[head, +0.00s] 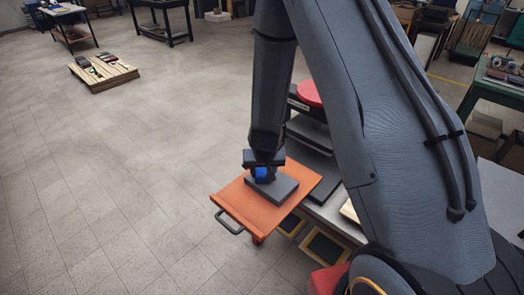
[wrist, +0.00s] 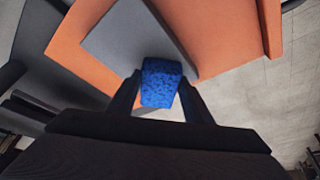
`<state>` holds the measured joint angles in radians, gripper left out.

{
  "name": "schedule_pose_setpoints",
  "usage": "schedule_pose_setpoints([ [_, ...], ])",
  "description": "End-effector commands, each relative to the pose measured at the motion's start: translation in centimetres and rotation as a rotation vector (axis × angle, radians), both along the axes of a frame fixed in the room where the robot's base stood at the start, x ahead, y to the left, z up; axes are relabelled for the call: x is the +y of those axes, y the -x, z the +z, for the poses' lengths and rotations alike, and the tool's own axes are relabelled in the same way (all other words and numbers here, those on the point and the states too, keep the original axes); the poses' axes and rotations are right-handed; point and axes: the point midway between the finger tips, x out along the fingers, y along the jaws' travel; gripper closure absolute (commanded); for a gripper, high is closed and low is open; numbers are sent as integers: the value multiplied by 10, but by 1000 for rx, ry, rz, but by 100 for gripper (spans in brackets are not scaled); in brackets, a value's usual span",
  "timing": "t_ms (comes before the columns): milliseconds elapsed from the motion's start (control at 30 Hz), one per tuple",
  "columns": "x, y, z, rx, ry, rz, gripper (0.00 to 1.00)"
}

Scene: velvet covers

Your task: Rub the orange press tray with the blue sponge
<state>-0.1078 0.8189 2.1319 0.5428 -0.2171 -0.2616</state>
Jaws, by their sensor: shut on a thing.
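The orange press tray (head: 238,204) is a flat pulled-out board with a dark handle at its near left edge. It also shows across the top of the wrist view (wrist: 225,40). A grey flat block (head: 284,190) lies on the tray. My gripper (head: 264,170) is over the tray, shut on the blue sponge (head: 262,174). In the wrist view the speckled blue sponge (wrist: 160,83) sits between my two fingers, overlapping the grey block's corner. I cannot tell whether the sponge touches the block or the tray.
The press (head: 312,135), with a red top, stands right behind the tray, partly hidden by my arm. Framed trays (head: 325,247) sit below to the right. A pallet (head: 103,75) lies far left. The floor (head: 110,190) left of the tray is clear.

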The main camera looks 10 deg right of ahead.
Motion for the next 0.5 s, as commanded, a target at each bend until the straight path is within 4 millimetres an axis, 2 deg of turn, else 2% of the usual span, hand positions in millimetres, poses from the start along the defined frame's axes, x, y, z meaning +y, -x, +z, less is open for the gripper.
schedule_pose_setpoints([
  [33, 0, 1, 16, -2, -2, -2, 75],
  [67, 0, 1, 22, -2, -2, 0, 75],
  [500, -1, 1, 50, 0, 0, -1, 75],
])
